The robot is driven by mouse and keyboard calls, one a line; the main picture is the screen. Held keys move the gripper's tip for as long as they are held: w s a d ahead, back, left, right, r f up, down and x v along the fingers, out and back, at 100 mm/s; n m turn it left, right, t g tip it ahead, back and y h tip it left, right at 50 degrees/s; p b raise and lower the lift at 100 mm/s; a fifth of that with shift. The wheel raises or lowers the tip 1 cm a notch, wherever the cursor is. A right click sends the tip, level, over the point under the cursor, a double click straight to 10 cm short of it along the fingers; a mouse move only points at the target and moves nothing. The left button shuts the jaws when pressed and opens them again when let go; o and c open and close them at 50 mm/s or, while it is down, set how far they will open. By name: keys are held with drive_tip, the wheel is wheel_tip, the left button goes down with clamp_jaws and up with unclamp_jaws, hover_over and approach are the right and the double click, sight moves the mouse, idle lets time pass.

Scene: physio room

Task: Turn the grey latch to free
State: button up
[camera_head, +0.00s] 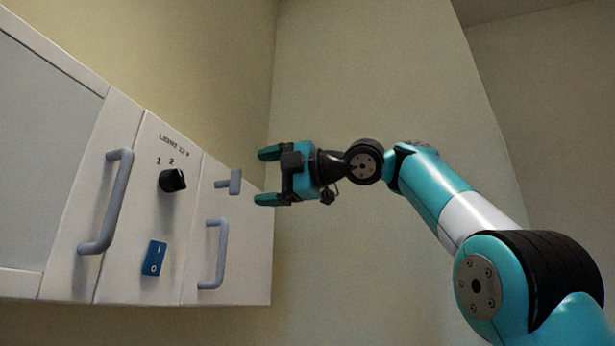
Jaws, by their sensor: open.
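The grey latch (235,182) is a small T-shaped handle on the right-hand panel of the white wall cabinet (235,270), above a grey bar handle. Its longer bar stands roughly upright, with a short stub to the left. My gripper (268,175) is open and empty, to the right of the latch in the picture, with its fingers pointing left. The two fingertips are one above the other, at about the latch's height. A gap shows between the latch and the fingers; the depth between them is hard to tell.
The cabinet also bears a black rotary knob (172,180) marked 1 and 2, a blue rocker switch (154,258), a large grey handle (107,202) at left and a smaller grey handle (215,253) below the latch. Bare wall (350,260) lies behind my arm.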

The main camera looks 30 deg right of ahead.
drive_tip(key=p+v, duration=0.1)
drive_tip(key=v, duration=0.7)
drive_tip(key=shift+s+d, duration=0.25)
drive_tip(key=shift+s, duration=0.05)
drive_tip(key=w+a+f+m+g+h+b, duration=0.15)
drive_tip(key=a+f+m, duration=0.25)
drive_tip(key=f, duration=0.5)
drive_tip(key=w+a+f+m+g+b, duration=0.1)
drive_tip(key=a+f+m+g, duration=0.2)
drive_tip(key=f, duration=0.6)
drive_tip(key=w+a+f+m+g+h+b, duration=0.15)
drive_tip(key=a+f+m, duration=0.35)
drive_tip(key=f, duration=0.5)
drive_tip(key=s+a+f+m+g+h+b, duration=0.1)
drive_tip(key=s+f+m+g, duration=0.2)
drive_tip(key=s+f, duration=0.7)
drive_tip(key=s+a+f+m+g+h+b, duration=0.1)
drive_tip(key=s+f+g, duration=0.4)
drive_tip(key=s+f, duration=0.6)
wheel_tip(320, 180, down, 9)
drive_tip(key=shift+s+r+m+g+h, duration=0.1)
drive_tip(key=shift+s+m+g+h, duration=0.2)
drive_tip(key=shift+m+h, duration=0.65)
drive_tip(key=shift+a+m+y, duration=0.1)
drive_tip(key=shift+m+y, duration=0.15)
